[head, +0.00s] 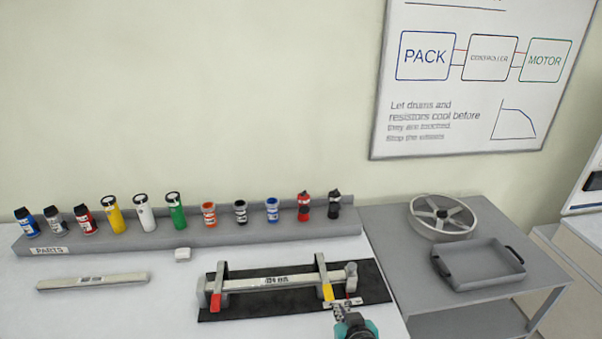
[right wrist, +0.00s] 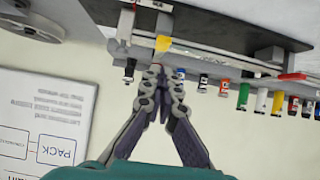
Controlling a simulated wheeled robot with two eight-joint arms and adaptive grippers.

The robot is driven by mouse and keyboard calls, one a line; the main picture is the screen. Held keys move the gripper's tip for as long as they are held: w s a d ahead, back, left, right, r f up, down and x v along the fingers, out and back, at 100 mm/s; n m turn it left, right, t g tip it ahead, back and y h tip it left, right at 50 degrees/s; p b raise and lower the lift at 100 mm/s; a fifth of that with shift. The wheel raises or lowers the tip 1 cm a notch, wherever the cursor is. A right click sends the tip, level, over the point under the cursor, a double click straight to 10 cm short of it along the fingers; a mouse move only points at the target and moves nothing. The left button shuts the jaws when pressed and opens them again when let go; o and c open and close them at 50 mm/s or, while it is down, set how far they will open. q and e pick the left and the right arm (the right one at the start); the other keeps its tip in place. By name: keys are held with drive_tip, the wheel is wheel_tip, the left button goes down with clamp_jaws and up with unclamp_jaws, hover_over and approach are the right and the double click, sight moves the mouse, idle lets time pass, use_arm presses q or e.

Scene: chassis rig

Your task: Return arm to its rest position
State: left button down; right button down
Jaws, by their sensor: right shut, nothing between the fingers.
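My right gripper (head: 339,310) shows at the bottom of the head view, at the front right edge of the black mat (head: 240,310). In the right wrist view its fingers (right wrist: 162,72) meet at the tips with nothing between them. The chassis rig (head: 275,282), a grey bar on two uprights with a red and a yellow tab, stands on the mat just beyond the gripper. The yellow tab (right wrist: 163,43) shows close to the fingertips in the wrist view; I cannot tell whether they touch. My left arm is not in view.
A parts rack (head: 190,238) with several coloured cylinders runs along the back. A side table at right holds a spoked wheel (head: 443,217) and a grey tray (head: 480,266).

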drive_tip(key=s+d+g+b, duration=0.3)
drive_tip(key=s+d+g, duration=0.1)
drive_tip(key=s, duration=0.7)
drive_tip(key=shift+s+m+b, duration=0.25)
drive_tip(key=shift+m+b, duration=0.05)
